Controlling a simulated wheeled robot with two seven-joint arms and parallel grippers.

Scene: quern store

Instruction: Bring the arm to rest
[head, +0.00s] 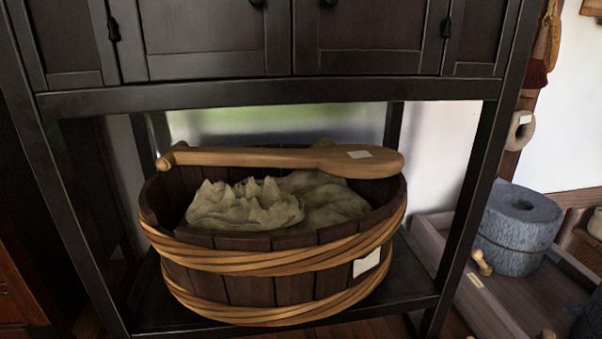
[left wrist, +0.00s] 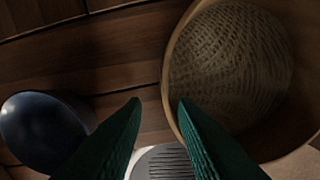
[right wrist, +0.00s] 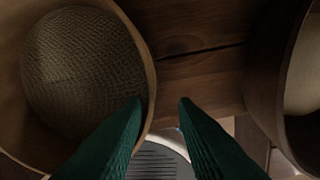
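Neither gripper shows in the head view. In the left wrist view my left gripper (left wrist: 160,103) has its two green fingers apart with nothing between them. A round wooden sieve (left wrist: 240,65) with a woven mesh lies to the right of its fingers. In the right wrist view my right gripper (right wrist: 160,103) also has its green fingers apart and empty. A similar round sieve (right wrist: 85,65) lies to the left, its rim beside or behind the left finger; I cannot tell whether they touch.
In the head view a wooden tub (head: 250,288) with a paddle (head: 270,159) across its rim stands on a dark cabinet's (head: 270,94) lower shelf. A grey millstone (head: 518,228) sits at right. A dark round object (left wrist: 45,130) is left of my left gripper.

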